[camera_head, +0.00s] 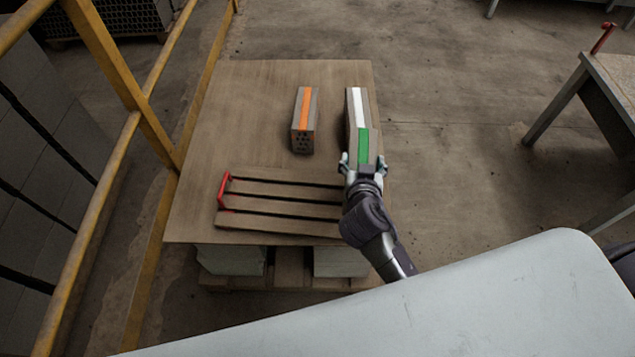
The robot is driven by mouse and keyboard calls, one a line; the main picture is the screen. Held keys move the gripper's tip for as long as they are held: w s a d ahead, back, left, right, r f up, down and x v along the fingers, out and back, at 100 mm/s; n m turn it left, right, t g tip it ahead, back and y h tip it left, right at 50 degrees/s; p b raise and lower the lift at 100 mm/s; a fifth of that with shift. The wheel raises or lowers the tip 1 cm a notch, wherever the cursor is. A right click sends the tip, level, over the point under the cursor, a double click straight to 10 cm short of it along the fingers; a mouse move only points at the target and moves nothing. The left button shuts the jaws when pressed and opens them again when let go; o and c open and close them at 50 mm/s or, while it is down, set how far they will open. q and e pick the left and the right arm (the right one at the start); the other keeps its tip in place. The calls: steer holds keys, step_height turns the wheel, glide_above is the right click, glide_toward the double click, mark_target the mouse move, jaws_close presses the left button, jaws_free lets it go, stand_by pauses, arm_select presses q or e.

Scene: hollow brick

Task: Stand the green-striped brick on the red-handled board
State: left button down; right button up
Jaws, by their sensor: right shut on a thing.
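The green-striped brick (363,146) is at the right side of the wooden table. My right gripper (362,165) is shut on its near end. I cannot tell whether the brick touches the tabletop. The red-handled board (285,203) is slatted and lies on the near part of the table, its red handle (224,191) at its left end. The board's right end is partly hidden by my right arm. The held brick is beyond the board's right end in the picture. My left gripper is not in view.
A white-striped brick (357,104) stands directly behind the green-striped one, partly hidden by it. An orange-striped brick (304,118) with holes in its near face stands left of them. The table's (235,110) left part is clear. A yellow railing (147,125) runs along its left.

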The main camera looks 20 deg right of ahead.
steer(key=w+a+f+b, duration=0.1)
steer(key=w+a+f, duration=0.1)
steer(key=a+f, duration=0.6)
steer(key=shift+w+f, duration=0.25)
steer(key=shift+f, duration=0.15)
steer(key=shift+a, duration=0.1)
steer(key=shift+f, duration=0.15)
steer(key=o, duration=1.8)
steer(key=shift+s+f, duration=0.1)
